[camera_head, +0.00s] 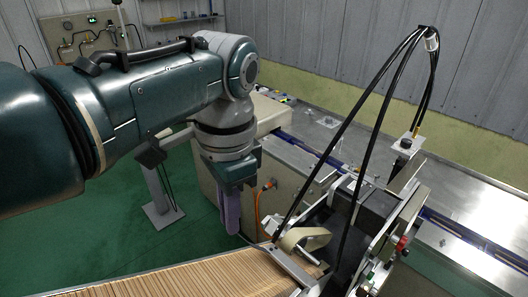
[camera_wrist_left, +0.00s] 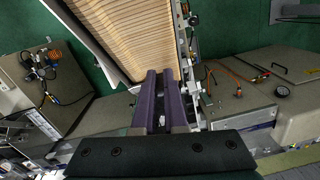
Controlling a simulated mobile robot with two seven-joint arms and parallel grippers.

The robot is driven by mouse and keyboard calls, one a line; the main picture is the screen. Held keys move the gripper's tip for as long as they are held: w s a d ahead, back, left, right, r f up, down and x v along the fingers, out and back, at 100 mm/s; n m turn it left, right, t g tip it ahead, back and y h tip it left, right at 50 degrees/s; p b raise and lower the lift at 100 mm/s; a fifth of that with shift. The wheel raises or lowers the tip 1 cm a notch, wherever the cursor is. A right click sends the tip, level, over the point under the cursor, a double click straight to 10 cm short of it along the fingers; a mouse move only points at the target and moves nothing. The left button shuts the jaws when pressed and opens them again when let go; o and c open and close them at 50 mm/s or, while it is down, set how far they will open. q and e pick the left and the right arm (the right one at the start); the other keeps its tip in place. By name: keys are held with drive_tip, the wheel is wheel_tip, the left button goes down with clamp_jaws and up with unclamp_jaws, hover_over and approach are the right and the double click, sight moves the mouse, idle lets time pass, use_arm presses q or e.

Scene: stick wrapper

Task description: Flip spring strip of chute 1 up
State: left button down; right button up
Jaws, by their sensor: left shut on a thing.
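My left gripper (camera_head: 231,212) hangs down on the left side of the machine, its purple fingers above the far edge of the stick bed. In the left wrist view its two fingers (camera_wrist_left: 163,95) are close together with a narrow gap. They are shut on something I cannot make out. A beige curved strip (camera_head: 296,238) shows at the end of the stick bed, to the right of and apart from the fingers in the head view. I cannot tell whether it is the spring strip of chute 1. My right gripper is out of view.
The stick bed (camera_head: 190,281) carries rows of wooden sticks. Black cables (camera_head: 374,105) arch over the machine head. A red knob (camera_head: 402,243) sits on its right side. A steel table (camera_head: 485,215) lies to the right. The green floor (camera_head: 110,240) is open on the left.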

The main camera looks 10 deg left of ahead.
use_arm(q)
drive_tip(key=shift+w+d+r, duration=0.1)
drive_tip(key=shift+w+d, duration=0.05)
drive_tip(key=c, duration=1)
unclamp_jaws()
drive_tip(key=shift+o, duration=0.2)
wheel_tip(320, 180, up, 10)
drive_tip(key=b, duration=0.1)
drive_tip(key=shift+d, duration=0.2)
